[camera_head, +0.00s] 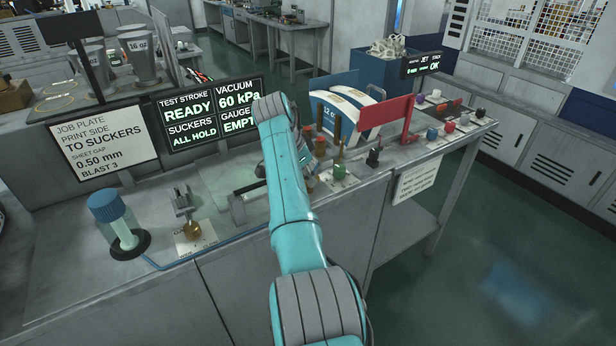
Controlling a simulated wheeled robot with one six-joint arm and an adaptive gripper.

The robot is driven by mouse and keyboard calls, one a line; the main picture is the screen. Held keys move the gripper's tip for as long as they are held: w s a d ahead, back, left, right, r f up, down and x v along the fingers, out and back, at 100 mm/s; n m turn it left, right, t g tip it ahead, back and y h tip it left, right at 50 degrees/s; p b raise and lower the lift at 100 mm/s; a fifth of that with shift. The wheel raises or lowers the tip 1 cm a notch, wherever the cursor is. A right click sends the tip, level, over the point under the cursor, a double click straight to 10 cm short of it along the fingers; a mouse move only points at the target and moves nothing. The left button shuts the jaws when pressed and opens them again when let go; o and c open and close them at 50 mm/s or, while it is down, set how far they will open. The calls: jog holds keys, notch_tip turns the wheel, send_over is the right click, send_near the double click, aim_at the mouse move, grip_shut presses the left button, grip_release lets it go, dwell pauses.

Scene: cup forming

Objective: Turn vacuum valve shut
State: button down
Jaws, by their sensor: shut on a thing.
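My teal arm reaches forward over the bench and bends down at its wrist. My gripper (303,157) shows only in small part behind the arm, low over the bench top. Its fingertips are hidden by the arm. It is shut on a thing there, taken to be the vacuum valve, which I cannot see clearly. A blue hose (205,252) runs along the bench from a blue-capped jar (122,228) and passes behind the arm. The display (211,115) reads VACUUM 60 kPa, SUCKERS ALL HOLD, GAUGE EMPTY and READY.
A brass fitting (193,230) on a small plate stands left of the arm. A job plate sign (103,145) stands behind it. The bench front-left is clear.

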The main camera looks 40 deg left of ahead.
jog(key=shift+n, duration=0.3)
jog(key=n+y, duration=0.1)
jog(key=n, duration=0.2)
jog(key=shift+d+n+y, duration=0.15)
jog(key=shift+n+y, duration=0.15)
jog(key=shift+y, duration=0.1)
jog(key=n+y, duration=0.1)
jog(key=n, duration=0.3)
jog(key=shift+d+n+y, duration=0.1)
jog(key=shift+n+y, duration=0.2)
jog(key=shift+y, duration=0.1)
jog(key=n+g+y, duration=0.1)
jog(key=n, duration=0.3)
jog(key=shift+w+n, duration=0.1)
jog(key=shift+n, duration=0.2)
jog(key=shift+d+n+g+y, duration=0.1)
jog(key=shift+n+g+y, duration=0.25)
jog(key=shift+n, duration=0.75)
jog(key=shift+n+g+y, duration=0.25)
jog(key=shift+n+g, duration=0.1)
jog(key=shift+n, duration=0.75)
jog(key=c, duration=1.2)
grip_release()
